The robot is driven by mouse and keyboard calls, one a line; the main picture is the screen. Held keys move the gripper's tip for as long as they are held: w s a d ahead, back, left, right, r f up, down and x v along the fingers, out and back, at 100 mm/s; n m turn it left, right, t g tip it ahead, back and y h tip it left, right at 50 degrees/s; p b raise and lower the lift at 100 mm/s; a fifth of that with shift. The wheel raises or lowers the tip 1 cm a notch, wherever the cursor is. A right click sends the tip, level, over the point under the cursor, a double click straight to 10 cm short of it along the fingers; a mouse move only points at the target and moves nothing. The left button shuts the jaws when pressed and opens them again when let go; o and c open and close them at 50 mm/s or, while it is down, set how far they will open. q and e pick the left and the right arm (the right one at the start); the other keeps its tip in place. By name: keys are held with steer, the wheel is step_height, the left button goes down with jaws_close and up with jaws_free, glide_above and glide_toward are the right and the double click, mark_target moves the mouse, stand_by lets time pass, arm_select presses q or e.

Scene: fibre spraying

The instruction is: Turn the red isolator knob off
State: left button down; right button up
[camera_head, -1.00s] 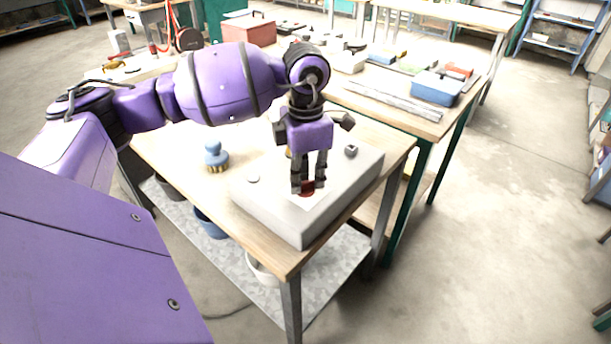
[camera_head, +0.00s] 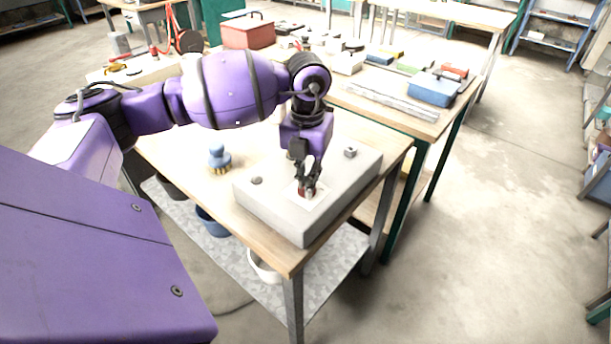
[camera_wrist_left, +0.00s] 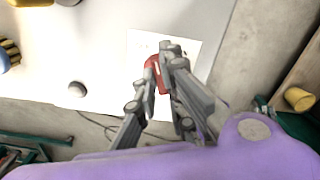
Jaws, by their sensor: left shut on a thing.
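The red isolator knob (camera_head: 302,191) sits on a white square plate (camera_head: 318,199) on top of a grey box (camera_head: 268,207). My left gripper (camera_head: 309,190) points down over it, with its fingers closed around the knob. In the left wrist view the red knob (camera_wrist_left: 153,66) shows between the fingers of the left gripper (camera_wrist_left: 160,70), with the white plate (camera_wrist_left: 140,42) beneath. The fingers hide part of the knob and any marks beside it. My right gripper is in neither view.
A blue-handled brush (camera_head: 218,158) stands on the wooden bench, left of the box. Another bench behind holds a blue box (camera_head: 433,90) and a red toolbox (camera_head: 247,34).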

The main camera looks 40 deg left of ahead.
arm_select(q)
steer(key=shift+r+n+p, duration=0.1)
steer(key=shift+n+p, duration=0.25)
steer(key=shift+n, duration=1.65)
steer(key=c, duration=1.8)
jaws_free()
steer(key=shift+c, duration=0.2)
step_height(320, 180, up, 12)
